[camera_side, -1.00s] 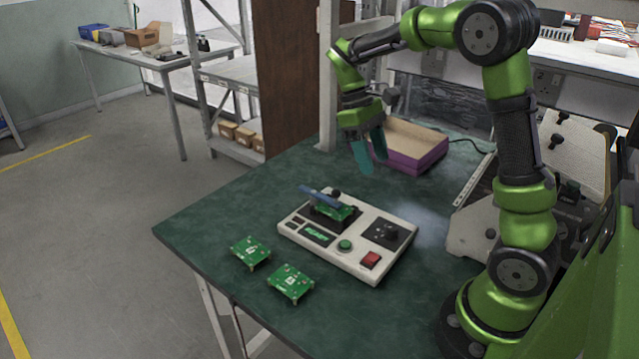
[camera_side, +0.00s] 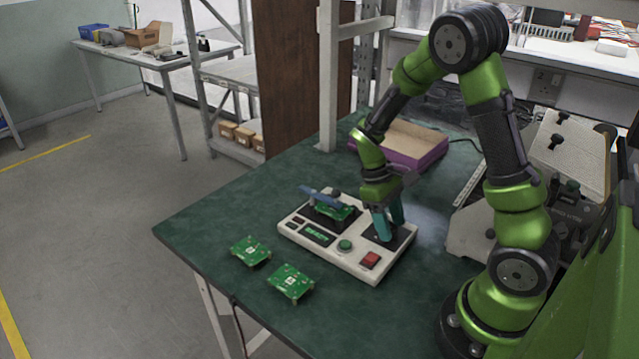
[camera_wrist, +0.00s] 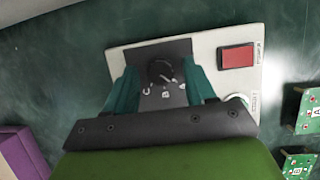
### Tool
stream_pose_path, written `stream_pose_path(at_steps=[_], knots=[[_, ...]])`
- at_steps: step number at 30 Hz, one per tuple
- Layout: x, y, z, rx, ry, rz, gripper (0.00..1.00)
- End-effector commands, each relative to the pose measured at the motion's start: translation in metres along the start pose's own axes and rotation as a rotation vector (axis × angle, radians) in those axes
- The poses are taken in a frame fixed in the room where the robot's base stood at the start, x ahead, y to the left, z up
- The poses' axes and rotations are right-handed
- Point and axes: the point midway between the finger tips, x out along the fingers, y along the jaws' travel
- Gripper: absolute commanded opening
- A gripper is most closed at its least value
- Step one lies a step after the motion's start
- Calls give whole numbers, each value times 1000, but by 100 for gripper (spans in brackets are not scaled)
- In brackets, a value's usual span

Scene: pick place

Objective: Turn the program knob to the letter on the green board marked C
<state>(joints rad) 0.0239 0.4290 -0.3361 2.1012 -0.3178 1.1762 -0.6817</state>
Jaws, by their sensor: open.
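The program knob (camera_wrist: 160,71) is a round black knob on a dark panel of the white test box (camera_side: 353,262). In the wrist view it sits between my two open fingers, with pale letters around its lower side, too small to read surely. My gripper (camera_side: 390,232) is down over the dark panel in the side view and hides the knob there. In the wrist view my gripper (camera_wrist: 160,92) has one teal finger on each side of the knob; I cannot tell if they touch it. A green board (camera_side: 332,210) sits in the box's fixture under a blue lever.
Two loose green boards (camera_side: 250,251) (camera_side: 290,283) lie on the table left of the box. A red button (camera_side: 370,260) and a green button (camera_side: 345,245) are near my fingers. A purple-sided tray (camera_side: 425,155) stands behind.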

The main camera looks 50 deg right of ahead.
Motion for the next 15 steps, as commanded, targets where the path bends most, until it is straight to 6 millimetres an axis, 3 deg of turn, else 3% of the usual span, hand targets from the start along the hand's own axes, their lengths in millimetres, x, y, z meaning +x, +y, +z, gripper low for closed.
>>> stream_pose_path(at_steps=[7,15], knots=[[1,0,0,0,0,0,55],[0,0,0,0,0,0,13]])
